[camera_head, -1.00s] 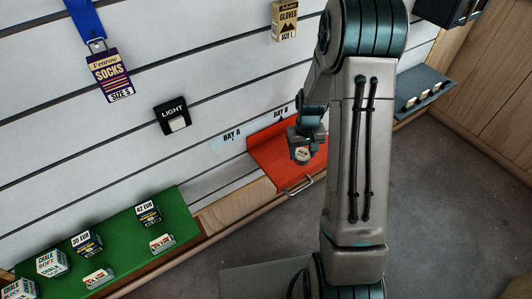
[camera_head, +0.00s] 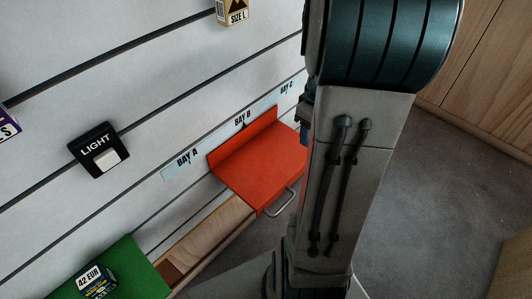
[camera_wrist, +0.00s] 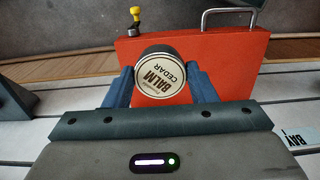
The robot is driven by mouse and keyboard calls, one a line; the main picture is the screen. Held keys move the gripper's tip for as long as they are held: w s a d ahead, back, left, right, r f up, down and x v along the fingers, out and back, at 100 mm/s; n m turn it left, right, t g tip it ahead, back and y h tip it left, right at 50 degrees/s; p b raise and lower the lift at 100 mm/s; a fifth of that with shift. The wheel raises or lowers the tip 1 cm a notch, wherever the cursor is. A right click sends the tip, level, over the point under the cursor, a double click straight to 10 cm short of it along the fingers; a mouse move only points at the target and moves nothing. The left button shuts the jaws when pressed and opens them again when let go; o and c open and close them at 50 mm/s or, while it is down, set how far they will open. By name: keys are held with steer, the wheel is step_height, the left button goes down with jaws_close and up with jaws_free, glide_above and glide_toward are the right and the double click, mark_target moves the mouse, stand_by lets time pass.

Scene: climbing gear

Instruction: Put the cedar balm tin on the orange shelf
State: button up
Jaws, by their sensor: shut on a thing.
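The cedar balm tin (camera_wrist: 160,77) is a round tin with a cream lid reading "BALM CEDAR". In the wrist view it sits between the two blue fingers of my gripper (camera_wrist: 162,85), which is shut on it. The orange shelf (camera_wrist: 235,60) shows behind and around the tin in that view; I cannot tell whether the tin touches it. In the head view the orange shelf (camera_head: 262,165) is mounted on the slatted wall under the "BAY B" label, its visible top bare. There my arm hides the shelf's right end, the tin and most of my gripper.
A metal handle (camera_head: 280,203) sticks out at the shelf's front. The green shelf (camera_head: 125,270) with a "42 EUR" box (camera_head: 95,282) is at lower left. A light switch (camera_head: 99,150) is on the wall. A yellow-topped item (camera_wrist: 135,16) stands by the shelf's edge in the wrist view.

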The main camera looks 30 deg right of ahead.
steer(key=w+a+f, duration=0.2)
steer(key=a, duration=0.1)
steer(key=w+a+f+b, duration=0.1)
steer(key=w+a+f, duration=0.3)
steer(key=a, duration=0.1)
steer(key=shift+a+f, duration=0.2)
steer(key=shift+a, duration=0.1)
steer(key=shift+f+b, duration=0.8)
steer(key=shift+f, duration=1.15)
steer(key=shift+f, duration=0.15)
steer(key=o, duration=1)
step_height(320, 180, up, 12)
steer(key=p, duration=0.3)
steer(key=s+a+r+m, duration=0.1)
steer(key=s+a, duration=0.3)
steer(key=s+a+r+m+t, duration=0.1)
steer(key=s+a, duration=0.2)
steer(key=s, duration=0.1)
steer(key=s+a+r+m, duration=0.2)
steer(key=s+a, duration=0.2)
steer(key=shift+s+a+r+t, duration=0.1)
steer(key=shift+s+a+t, duration=0.1)
steer(key=shift+a+t, duration=0.2)
